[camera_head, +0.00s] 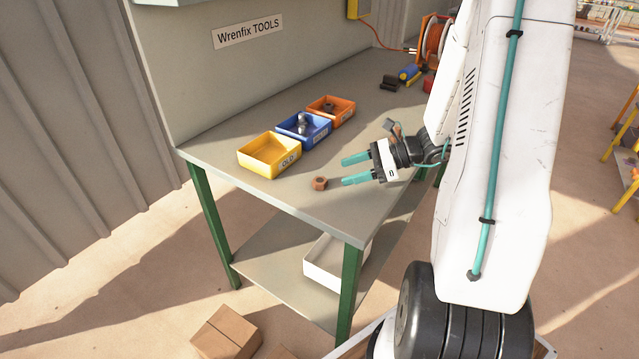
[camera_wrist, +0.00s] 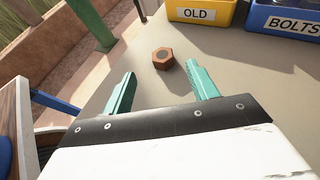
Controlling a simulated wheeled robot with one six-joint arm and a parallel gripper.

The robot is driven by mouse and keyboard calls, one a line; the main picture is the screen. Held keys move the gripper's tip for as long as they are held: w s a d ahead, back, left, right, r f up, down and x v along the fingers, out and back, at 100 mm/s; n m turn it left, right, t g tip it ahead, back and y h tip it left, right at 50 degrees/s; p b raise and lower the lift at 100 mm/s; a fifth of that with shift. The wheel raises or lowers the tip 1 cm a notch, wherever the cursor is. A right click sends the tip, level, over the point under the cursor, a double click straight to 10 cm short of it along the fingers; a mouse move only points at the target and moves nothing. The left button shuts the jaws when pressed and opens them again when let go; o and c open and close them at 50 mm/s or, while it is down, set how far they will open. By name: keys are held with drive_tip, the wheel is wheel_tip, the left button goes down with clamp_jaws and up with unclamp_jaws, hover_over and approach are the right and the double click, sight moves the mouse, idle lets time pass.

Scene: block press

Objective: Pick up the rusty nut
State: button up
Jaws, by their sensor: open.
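The rusty nut (camera_head: 319,183) is a small brown hexagonal nut lying flat on the grey workbench (camera_head: 330,205), near its front left corner. My gripper (camera_head: 343,171) is open and empty, with two teal fingers pointing left across the bench, just right of the nut. In the wrist view the fingers of my gripper (camera_wrist: 162,68) are spread apart, and neither touches the nut.
A yellow bin (camera_head: 257,168) labelled OLD stands behind the nut, with a blue BOLTS bin (camera_head: 318,141) and an orange bin (camera_head: 345,114) farther along. A cable reel (camera_head: 432,45) sits at the far end. A white box (camera_head: 322,270) is on the lower shelf.

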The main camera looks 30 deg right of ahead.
sight(323, 180)
drive_tip(key=x, duration=0.7)
drive_tip(key=shift+w+a+f, duration=0.1)
drive_tip(key=shift+w+f, duration=0.1)
drive_tip(key=shift+f, duration=0.2)
drive_tip(key=c, duration=1.1)
